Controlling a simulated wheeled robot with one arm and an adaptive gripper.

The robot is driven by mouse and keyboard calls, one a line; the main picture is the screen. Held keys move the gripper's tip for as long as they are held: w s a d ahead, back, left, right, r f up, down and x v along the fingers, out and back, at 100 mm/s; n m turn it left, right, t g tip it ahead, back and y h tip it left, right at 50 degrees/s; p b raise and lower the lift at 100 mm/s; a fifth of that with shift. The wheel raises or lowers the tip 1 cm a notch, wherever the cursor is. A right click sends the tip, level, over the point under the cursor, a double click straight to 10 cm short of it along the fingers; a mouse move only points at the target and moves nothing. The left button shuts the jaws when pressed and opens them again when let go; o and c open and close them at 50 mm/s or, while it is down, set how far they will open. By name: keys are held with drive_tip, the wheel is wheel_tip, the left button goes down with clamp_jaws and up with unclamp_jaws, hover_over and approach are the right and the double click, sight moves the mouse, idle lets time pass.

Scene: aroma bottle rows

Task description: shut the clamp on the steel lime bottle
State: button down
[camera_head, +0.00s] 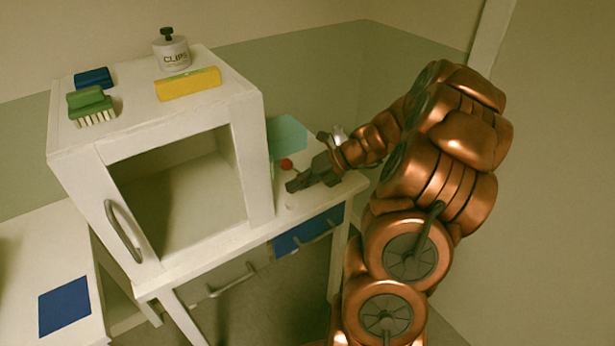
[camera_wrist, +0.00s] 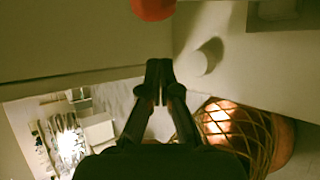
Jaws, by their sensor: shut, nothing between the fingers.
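My gripper (camera_head: 291,186) reaches in from the right over the worktop beside the white cabinet. In the wrist view its dark fingers (camera_wrist: 159,68) are together with nothing between them. I cannot make out a steel lime bottle or a clamp on it for certain in either view. A small red round thing (camera_head: 286,164) is just behind the fingers; a red thing (camera_wrist: 153,9) also shows at the top edge of the wrist view. A short white round piece (camera_wrist: 205,57) is right of the fingertips, apart from them. A bright shiny thing (camera_head: 339,134) is partly hidden behind my wrist.
The open-fronted white cabinet (camera_head: 258,160) stands left of my gripper. On its top are a CLIPS jar (camera_head: 172,54), a yellow box (camera_head: 188,84), a green brush (camera_head: 90,103) and a blue block (camera_head: 94,77). A blue drawer (camera_head: 308,231) is below the worktop.

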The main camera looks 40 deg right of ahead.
sight(289, 168)
drive_tip(key=shift+w+a+f, duration=0.1)
drive_tip(key=shift+w, duration=0.4)
drive_tip(key=shift+w+d+r+p, duration=0.4)
drive_tip(key=shift+w+d+r, duration=0.35)
drive_tip(key=shift+w+d, duration=0.3)
drive_tip(key=d+r+y+p, duration=0.1)
drive_tip(key=p, duration=0.3)
drive_tip(key=d+m+y+p, duration=0.1)
drive_tip(key=p, duration=0.4)
drive_tip(key=shift+s+d+r+t+y, duration=0.1)
drive_tip(key=shift+d+r+t+y, duration=0.2)
drive_tip(key=shift+d+r+t, duration=0.1)
drive_tip(key=shift+f, duration=0.1)
drive_tip(key=shift+p, duration=0.35)
